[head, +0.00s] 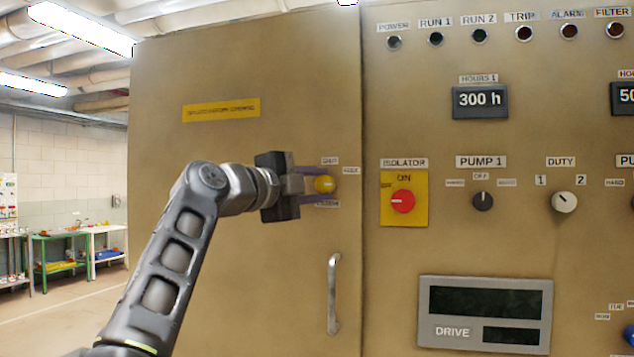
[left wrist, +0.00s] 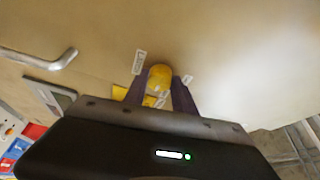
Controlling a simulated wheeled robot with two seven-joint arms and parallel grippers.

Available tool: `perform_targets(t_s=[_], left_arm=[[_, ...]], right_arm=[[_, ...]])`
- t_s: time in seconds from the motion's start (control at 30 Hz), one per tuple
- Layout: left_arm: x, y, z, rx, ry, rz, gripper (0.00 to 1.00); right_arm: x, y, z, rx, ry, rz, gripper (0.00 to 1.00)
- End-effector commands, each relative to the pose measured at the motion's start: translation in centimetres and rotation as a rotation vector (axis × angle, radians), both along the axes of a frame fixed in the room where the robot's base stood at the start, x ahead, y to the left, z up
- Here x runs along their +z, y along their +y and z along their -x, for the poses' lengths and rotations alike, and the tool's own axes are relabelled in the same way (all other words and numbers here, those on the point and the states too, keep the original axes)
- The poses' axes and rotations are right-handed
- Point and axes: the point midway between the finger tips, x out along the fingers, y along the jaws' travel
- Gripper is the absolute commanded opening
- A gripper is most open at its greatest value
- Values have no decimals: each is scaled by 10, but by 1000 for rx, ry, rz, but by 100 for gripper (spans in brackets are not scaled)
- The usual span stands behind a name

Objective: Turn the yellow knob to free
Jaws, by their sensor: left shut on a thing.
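The yellow knob (head: 325,184) is on the tan cabinet door, near its right edge. Small white labels sit around it: one above, one at its right and one below, the last partly hidden. My left gripper (head: 318,184) is shut on the knob, with one purple finger above it and one below. In the left wrist view the knob (left wrist: 160,78) shows between the two purple fingers. The knob's pointer direction is too small to tell. My right gripper is not in view.
A metal door handle (head: 334,293) stands below the knob. To the right are a red isolator switch (head: 403,201) on a yellow plate, a black pump selector (head: 482,201) and a drive display panel (head: 485,314). Open floor with benches lies at the far left.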

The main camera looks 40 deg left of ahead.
Motion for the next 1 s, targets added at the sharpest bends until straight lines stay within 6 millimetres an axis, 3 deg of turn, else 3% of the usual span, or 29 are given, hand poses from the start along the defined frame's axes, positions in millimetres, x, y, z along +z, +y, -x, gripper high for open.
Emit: perform_targets(t_s=[0.27,0.3,0.57,0.83,1.0], left_arm=[[-1,0,0,1,2,-3,0],[-1,0,0,1,2,-3,33],[-1,0,0,1,1,-2,54],[0,0,1,1,0,-1,54],[-3,1,14,1,-1,-1,54]], right_arm=[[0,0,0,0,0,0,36],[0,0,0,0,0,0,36],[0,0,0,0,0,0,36],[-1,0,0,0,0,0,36],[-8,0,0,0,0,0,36]])
